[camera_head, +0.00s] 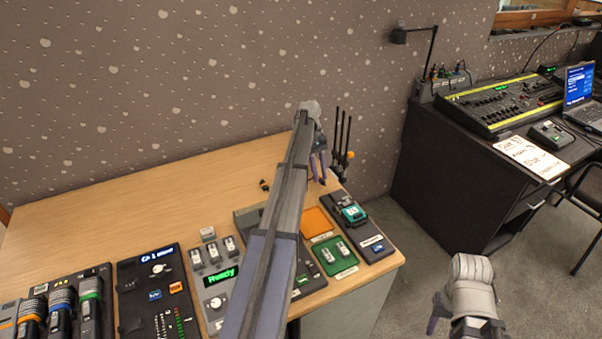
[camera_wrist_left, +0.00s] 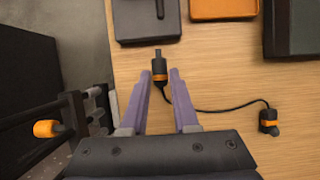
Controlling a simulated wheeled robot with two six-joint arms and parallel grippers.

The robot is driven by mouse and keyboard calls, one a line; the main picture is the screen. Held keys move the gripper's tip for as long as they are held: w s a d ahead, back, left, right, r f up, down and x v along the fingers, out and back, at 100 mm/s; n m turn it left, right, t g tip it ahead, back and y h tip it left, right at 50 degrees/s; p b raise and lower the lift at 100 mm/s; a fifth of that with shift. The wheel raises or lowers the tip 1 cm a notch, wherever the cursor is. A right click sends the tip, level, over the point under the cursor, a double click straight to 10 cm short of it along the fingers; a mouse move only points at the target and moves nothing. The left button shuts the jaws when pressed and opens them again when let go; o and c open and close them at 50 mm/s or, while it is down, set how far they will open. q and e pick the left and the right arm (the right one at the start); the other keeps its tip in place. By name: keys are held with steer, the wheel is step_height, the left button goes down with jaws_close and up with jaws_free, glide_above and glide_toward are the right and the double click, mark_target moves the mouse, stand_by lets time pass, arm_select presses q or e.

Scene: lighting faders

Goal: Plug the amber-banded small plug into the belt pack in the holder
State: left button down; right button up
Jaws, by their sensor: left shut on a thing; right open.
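My left gripper (camera_head: 318,170) is low over the back right of the wooden table. In the left wrist view its purple fingers (camera_wrist_left: 160,76) are shut on a dark plug with an amber band (camera_wrist_left: 159,72), its dark tip pointing away from the palm. A thin black cable runs from it to another dark, amber-banded end (camera_wrist_left: 268,122) on the table, also in the head view (camera_head: 264,185). The teal belt pack (camera_head: 354,214) sits in a dark holder (camera_head: 374,245) at the table's right edge. My right gripper (camera_head: 440,314) is open, off the table at lower right.
An orange tray (camera_head: 317,222) and a green tray (camera_head: 335,266) with small white-topped items are left of the holder. A black rack with upright rods (camera_head: 342,140) stands at the back right. Control panels (camera_head: 158,290) fill the front left. The back left table is clear.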

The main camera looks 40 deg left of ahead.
arm_select(q)
steer(key=d, duration=0.1)
steer(key=w, duration=0.1)
steer(key=d, duration=0.1)
steer(key=shift+w+d+f, duration=0.25)
steer(key=shift+d+f, duration=0.05)
steer(key=shift+s+d, duration=0.1)
steer(key=shift+d, duration=0.05)
steer(key=shift+s+d, duration=0.4)
steer(key=shift+d, duration=0.4)
steer(key=shift+s+d, duration=0.4)
steer(key=shift+d, duration=0.35)
steer(key=shift+s+d, duration=0.4)
steer(key=shift+d, duration=0.4)
steer(key=shift+s+d, duration=0.3)
steer(key=shift+d, duration=0.25)
steer(key=shift+s+d, duration=0.25)
steer(key=shift+d, duration=0.25)
stand_by(0.9)
steer(key=c, duration=0.6)
jaws_free()
